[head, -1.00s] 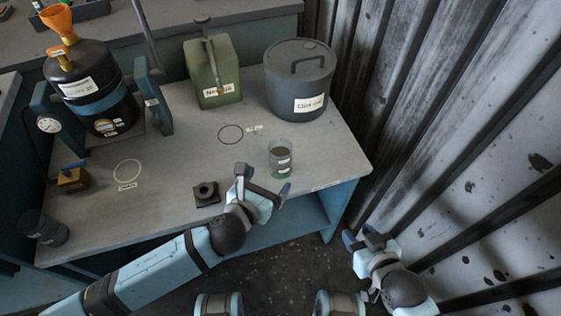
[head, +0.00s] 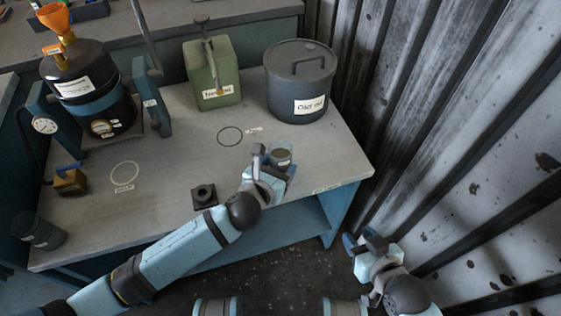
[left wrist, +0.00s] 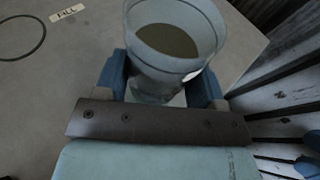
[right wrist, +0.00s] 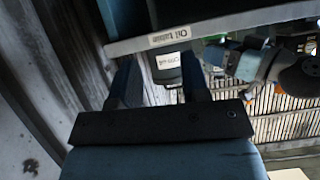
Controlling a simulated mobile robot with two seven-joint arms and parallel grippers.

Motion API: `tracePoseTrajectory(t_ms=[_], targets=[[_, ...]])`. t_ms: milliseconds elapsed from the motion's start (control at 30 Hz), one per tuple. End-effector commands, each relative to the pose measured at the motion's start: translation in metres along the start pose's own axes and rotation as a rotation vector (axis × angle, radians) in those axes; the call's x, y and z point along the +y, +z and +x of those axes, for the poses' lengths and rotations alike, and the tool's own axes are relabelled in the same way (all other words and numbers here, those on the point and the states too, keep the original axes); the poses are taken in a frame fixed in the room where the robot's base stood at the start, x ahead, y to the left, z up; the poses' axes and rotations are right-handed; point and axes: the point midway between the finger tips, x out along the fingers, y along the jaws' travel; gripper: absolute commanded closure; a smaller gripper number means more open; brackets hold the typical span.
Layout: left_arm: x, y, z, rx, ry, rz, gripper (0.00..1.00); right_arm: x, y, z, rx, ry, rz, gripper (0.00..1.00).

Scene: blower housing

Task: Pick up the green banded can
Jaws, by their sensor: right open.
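The can (head: 281,157) is a small see-through vessel with a greenish tint and brown contents. It stands upright near the front right of the workbench in the head view. In the left wrist view the can (left wrist: 170,45) fills the top middle. My left gripper (head: 274,167) is at the can, one finger on each side of it. The frames do not show clearly whether the fingers press on it. The can's lower part is partly hidden. My right gripper (head: 366,243) is open and empty, off the bench's right side; its fingers also show in the right wrist view (right wrist: 158,78).
A grey lidded pot (head: 300,82) and a green jerrycan (head: 212,75) stand behind the can. A black square block (head: 204,196) lies left of it. A drawn circle (head: 230,136) marks clear bench (head: 165,150). A corrugated metal wall (head: 440,110) rises at the right.

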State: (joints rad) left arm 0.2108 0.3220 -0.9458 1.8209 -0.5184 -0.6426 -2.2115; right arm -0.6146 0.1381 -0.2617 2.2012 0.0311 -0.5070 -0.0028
Motion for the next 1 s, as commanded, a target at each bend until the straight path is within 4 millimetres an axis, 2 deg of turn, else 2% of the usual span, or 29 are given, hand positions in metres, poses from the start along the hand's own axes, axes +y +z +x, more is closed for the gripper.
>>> tracePoseTrajectory(t_ms=[33,100,133,367,567,767,1000], targets=[[0.0,0.0,0.0,0.0,0.0,0.0,0.48,0.0,0.0,0.0,-0.001,0.0,0.0,0.57],[0.0,0.0,0.0,0.0,0.0,0.0,0.64,0.0,0.001,0.0,-0.001,0.0,0.0,0.57],[0.0,0.0,0.0,0.0,0.0,0.0,0.66,0.0,0.001,0.0,-0.001,0.0,0.0,0.57],[0.0,0.001,0.0,-0.001,0.0,0.0,0.66,0.0,0.001,0.0,-0.001,0.001,0.0,0.57],[0.0,0.014,-0.004,-0.002,0.0,0.001,0.66,0.001,-0.003,-0.002,-0.003,0.003,-0.003,0.57],[0.001,0.051,-0.015,-0.006,0.0,0.002,0.66,0.002,-0.009,-0.006,-0.013,0.01,-0.01,0.57],[0.0,0.119,-0.036,-0.007,-0.002,0.002,0.66,0.005,-0.006,-0.01,-0.049,0.022,-0.02,0.57]])
